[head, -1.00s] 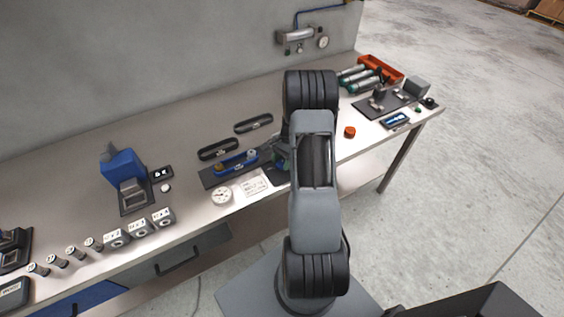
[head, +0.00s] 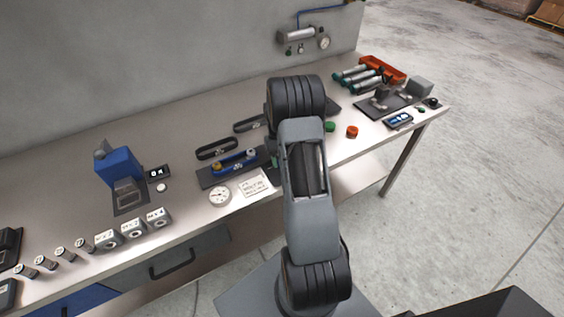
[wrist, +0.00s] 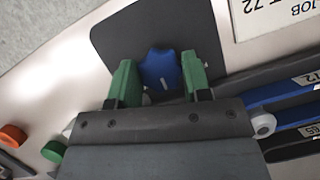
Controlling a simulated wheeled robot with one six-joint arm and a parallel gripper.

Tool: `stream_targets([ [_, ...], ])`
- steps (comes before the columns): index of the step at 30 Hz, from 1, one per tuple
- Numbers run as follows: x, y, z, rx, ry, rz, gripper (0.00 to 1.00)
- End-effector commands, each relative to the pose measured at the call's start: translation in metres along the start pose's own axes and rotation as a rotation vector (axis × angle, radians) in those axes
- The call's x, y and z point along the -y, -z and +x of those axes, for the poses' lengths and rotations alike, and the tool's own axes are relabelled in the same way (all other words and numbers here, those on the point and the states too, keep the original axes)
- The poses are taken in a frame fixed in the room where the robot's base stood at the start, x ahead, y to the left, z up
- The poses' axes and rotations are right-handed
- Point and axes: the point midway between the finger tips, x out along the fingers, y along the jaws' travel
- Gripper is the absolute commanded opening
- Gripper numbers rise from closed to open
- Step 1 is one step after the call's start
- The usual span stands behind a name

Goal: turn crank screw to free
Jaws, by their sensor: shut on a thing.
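A blue lobed knob (wrist: 160,72) with a white mark line sits over a dark plate (wrist: 150,30) in the wrist view. My gripper (wrist: 158,66) has its two green fingers on either side of this knob and is shut on it. In the head view my arm hides the knob, and almost all of my gripper. A blue bar fixture (head: 236,164) lies on a dark base just left of my arm. Part of blue and dark bars (wrist: 290,105) shows at the right of the wrist view.
A white printed card (head: 254,186) and a round gauge (head: 219,195) lie near the bench's front edge. A green cap (head: 329,127) and a red cap (head: 352,132) stand right of my arm. A blue press-like device (head: 120,168) stands at left.

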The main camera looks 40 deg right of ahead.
Motion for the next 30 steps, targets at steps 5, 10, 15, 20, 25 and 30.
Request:
stream_targets([
  [5,0.0009,0.0008,-0.0004,-0.004,-0.066,-0.156,0.21],
  [10,0.0013,0.0004,-0.0007,-0.004,-0.128,-0.306,0.21],
  [15,0.0020,0.0002,-0.0007,-0.004,-0.190,-0.455,0.21],
  [20,0.0024,-0.0001,-0.0011,-0.005,-0.247,-0.591,0.21],
  [25,0.0026,-0.0003,-0.0012,-0.005,-0.303,-0.724,0.21],
  [30,0.0028,-0.0006,-0.0012,-0.005,-0.348,-0.833,0.21],
])
